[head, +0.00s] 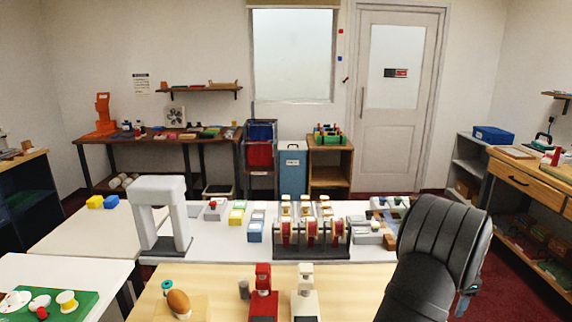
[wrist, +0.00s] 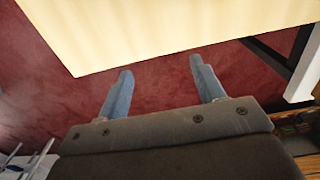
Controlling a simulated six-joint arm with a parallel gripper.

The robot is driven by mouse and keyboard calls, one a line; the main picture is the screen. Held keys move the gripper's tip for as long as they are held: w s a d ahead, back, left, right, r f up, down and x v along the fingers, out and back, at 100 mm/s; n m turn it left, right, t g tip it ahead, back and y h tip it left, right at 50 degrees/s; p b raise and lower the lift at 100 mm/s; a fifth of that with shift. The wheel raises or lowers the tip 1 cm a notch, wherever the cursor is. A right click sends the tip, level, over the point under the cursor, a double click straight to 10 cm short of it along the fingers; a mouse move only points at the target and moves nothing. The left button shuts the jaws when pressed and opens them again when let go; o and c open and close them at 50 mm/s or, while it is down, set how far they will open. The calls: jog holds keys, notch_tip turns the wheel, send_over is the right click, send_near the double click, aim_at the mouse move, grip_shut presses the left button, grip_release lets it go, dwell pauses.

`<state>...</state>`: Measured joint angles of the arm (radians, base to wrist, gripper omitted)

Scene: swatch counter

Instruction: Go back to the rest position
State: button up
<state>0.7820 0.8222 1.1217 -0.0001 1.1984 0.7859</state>
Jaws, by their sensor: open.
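My gripper (wrist: 157,80) is open in the wrist view, its two blue-grey fingers spread wide with nothing between them. It hangs over the dark red floor (wrist: 150,62), short of the edge of the light wooden counter (wrist: 190,25). In the head view my dark arm stands at the right front and the gripper's fingers are not clearly visible there.
The wooden counter (head: 225,278) carries a red device (head: 263,295), a white device (head: 304,300) and a brown egg-shaped object (head: 178,302). Behind it are a grey arch (head: 158,187) and a rack with red spools (head: 311,235). Red floor lies open at the right (head: 515,275).

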jog(key=s+a, duration=0.2)
jog(key=s, duration=1.1)
jog(key=s+a, duration=0.3)
jog(key=s, duration=1.1)
jog(key=w+f, duration=0.3)
jog(key=w, duration=0.2)
jog(key=w+f, duration=0.2)
jog(key=w, duration=0.1)
jog(key=shift+w+a+f, duration=0.2)
jog(key=shift+a+f, duration=0.1)
jog(key=shift+s+d+r, duration=0.1)
jog(key=shift+s+r, duration=0.15)
jog(key=shift+s, duration=0.2)
jog(key=s+d+r, duration=0.1)
jog(key=s+r, duration=0.4)
jog(key=s, duration=0.3)
jog(key=w+d, duration=0.4)
jog(key=w, duration=0.7)
jog(key=shift+w+r, duration=0.15)
jog(key=shift+w, duration=0.25)
jog(key=shift+s+d, duration=0.1)
